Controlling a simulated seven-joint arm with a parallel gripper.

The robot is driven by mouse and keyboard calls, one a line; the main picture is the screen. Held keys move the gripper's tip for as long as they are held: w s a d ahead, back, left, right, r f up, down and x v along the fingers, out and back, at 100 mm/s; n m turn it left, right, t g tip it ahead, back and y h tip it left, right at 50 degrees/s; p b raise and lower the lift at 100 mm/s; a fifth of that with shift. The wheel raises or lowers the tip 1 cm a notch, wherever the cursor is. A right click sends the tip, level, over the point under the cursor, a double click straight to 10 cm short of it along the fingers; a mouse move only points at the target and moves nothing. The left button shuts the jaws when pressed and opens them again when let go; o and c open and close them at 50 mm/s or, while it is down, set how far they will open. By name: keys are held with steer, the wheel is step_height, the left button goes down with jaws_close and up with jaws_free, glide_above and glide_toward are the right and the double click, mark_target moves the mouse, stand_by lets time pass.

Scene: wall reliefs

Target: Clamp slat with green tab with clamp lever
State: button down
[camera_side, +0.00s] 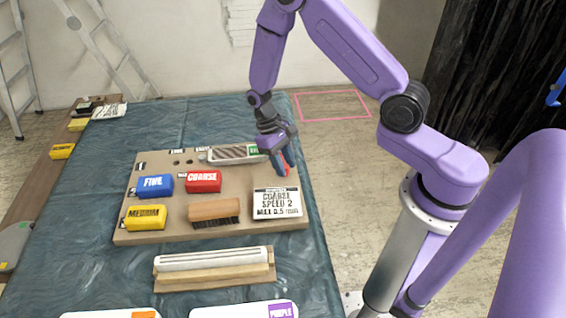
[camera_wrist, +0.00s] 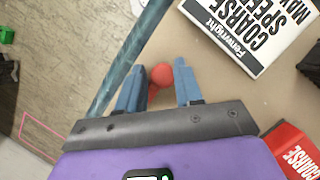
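The slat with the green tab (camera_side: 232,153) lies at the back of the brown board. Its green tab (camera_side: 252,150) is at the right end, close to my gripper, which partly hides that area. The clamp lever shows as a red round knob on a short red stem (camera_wrist: 161,75), with a bit of red also at the gripper in the side view (camera_side: 287,169). My gripper (camera_wrist: 160,68) is open, with one blue finger on each side of the knob. Narrow gaps seem to show beside the knob; contact is hard to tell. The clamp's base is hidden.
A wooden holder with a white slat (camera_side: 212,261) stands in front. Slats with orange (camera_side: 143,315) and purple (camera_side: 283,310) tabs lie at the near edge.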

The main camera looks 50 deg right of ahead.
steer(key=shift+a+n, duration=0.1)
steer(key=shift+n, duration=0.4)
steer(key=d+n, duration=0.1)
steer(key=s+d+n+h, duration=0.1)
steer(key=n, duration=0.1)
steer(key=d+n+h, duration=0.1)
steer(key=shift+s+n+t, duration=0.3)
steer(key=shift+t, duration=0.1)
steer(key=shift+s+d+n+h, duration=0.15)
steer(key=shift+d+n+h, duration=0.35)
steer(key=shift+n, duration=0.5)
steer(key=d+n+t, duration=0.1)
steer(key=n, duration=0.1)
steer(key=d+n, duration=0.2)
steer(key=d+n+t+h, duration=0.1)
steer(key=d+n, duration=0.1)
steer(key=n, duration=0.1)
steer(key=shift+w+t, duration=0.3)
steer(key=shift+w, duration=0.1)
steer(key=shift+w+d+n+t, duration=0.4)
steer(key=shift+w+d+n, duration=0.15)
steer(key=shift+n, duration=0.55)
steer(key=shift+w+d+n+t, duration=0.4)
steer(key=shift+d+n, duration=0.2)
steer(key=shift+n, duration=0.5)
